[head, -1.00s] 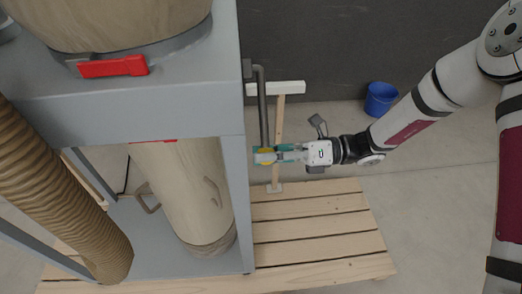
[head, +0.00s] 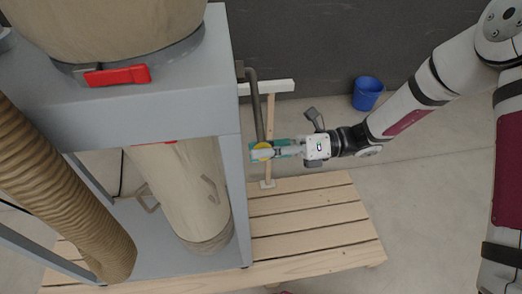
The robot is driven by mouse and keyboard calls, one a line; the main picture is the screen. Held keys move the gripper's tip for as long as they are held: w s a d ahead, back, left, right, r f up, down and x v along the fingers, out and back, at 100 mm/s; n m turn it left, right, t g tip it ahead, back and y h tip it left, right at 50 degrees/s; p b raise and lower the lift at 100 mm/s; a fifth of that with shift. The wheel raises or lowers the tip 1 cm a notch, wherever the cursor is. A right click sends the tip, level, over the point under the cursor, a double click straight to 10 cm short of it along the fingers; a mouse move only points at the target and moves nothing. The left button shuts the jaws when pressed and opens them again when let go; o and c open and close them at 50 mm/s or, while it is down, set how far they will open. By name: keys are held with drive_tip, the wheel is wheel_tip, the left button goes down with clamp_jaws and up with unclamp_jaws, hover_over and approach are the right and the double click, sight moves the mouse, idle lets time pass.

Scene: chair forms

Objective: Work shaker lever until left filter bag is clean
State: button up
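A second beige bag (head: 180,190) hangs below. I cannot tell which is the left filter bag, and no dust on either can be made out.
A ribbed brown hose (head: 60,190) runs down the left. A wooden slatted platform (head: 315,239) lies under the machine. A wooden post with a white crossbar (head: 268,88) stands behind the lever. A blue bucket (head: 367,93) stands on open floor near the dark wall.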

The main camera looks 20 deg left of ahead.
drive_tip(key=w+f+b, duration=0.1)
drive_tip(key=w+a+f+b, duration=0.1)
drive_tip(key=f, duration=0.1)
drive_tip(key=w+a+f+b, duration=0.1)
drive_tip(key=shift+w+f, duration=0.15)
idle(0.4)
drive_tip(key=w+a+f+b, duration=0.1)
drive_tip(key=w+b, duration=0.1)
drive_tip(key=w+a+f+b, duration=0.1)
drive_tip(key=w+f+b, duration=0.1)
drive_tip(key=shift+a, duration=0.2)
